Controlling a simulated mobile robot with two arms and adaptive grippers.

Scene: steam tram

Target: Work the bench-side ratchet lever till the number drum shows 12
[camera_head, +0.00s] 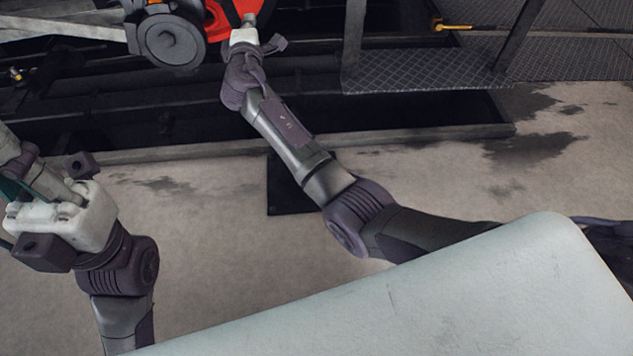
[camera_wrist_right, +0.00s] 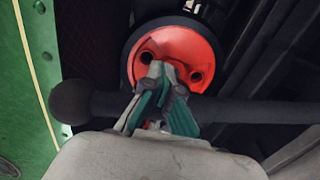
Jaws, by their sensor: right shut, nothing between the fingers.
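A dark bar (camera_wrist_right: 245,112) with a ball end (camera_wrist_right: 70,101) runs across the right wrist view and looks like the lever. A red disc (camera_wrist_right: 180,45) with round holes and a dark rim lies beyond it. My right gripper (camera_wrist_right: 157,76) is shut and empty, its fingers in front of the bar and the tips over the disc; I cannot tell whether they touch. In the head view this gripper (camera_head: 248,20) is at the top, beside a red-orange part (camera_head: 232,10). My left gripper (camera_head: 28,185) is at the left edge, its jaws unclear. No drum number is readable.
A dark round part (camera_head: 172,40) stands left of the red-orange part. A metal tread-plate step (camera_head: 425,72) is at upper right. A pale surface (camera_head: 440,295) fills the front. A green panel (camera_wrist_right: 30,75) is left in the wrist view. The stained floor between is mostly clear.

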